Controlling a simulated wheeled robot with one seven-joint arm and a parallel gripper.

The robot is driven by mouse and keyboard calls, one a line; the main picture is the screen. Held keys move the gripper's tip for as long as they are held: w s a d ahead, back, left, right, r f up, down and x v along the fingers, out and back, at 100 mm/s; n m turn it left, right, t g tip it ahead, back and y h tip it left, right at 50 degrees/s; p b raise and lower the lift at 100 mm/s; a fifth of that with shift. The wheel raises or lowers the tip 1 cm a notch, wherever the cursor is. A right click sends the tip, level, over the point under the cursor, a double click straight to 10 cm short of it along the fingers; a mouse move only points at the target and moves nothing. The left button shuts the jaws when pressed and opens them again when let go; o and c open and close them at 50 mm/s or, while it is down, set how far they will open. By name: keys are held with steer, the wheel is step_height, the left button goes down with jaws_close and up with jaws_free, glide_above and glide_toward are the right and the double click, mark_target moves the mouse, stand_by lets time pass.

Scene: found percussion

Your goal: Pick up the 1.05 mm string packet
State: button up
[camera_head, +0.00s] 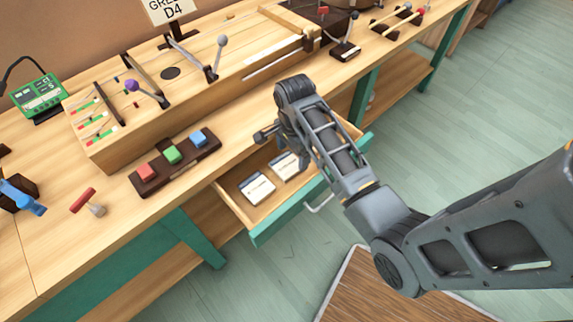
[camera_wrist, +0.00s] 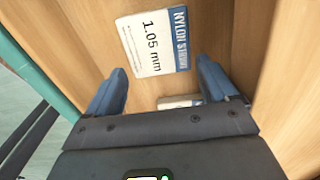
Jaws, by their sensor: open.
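The 1.05 mm string packet (camera_wrist: 155,45) is white with a blue "NYLON STRING" band. It lies flat on the wooden drawer floor in the wrist view, just beyond my fingertips and not held. My gripper (camera_wrist: 162,68) is open and empty above the drawer, with its two blue fingers spread. In the head view, the left packet (camera_head: 257,188) in the drawer appears to be this one, though its print is too small to read. My arm hides the fingertips there.
A second packet (camera_wrist: 180,102) lies between my fingers' bases in the wrist view, partly hidden by the gripper. The open drawer (camera_head: 237,212) has a teal front and a handle. The bench top above holds a block with coloured buttons (camera_head: 150,187).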

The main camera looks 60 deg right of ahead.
steer(key=shift+f, duration=1.25)
steer(key=shift+c, duration=0.4)
steer(key=c, duration=0.6)
steer(key=shift+r, duration=0.2)
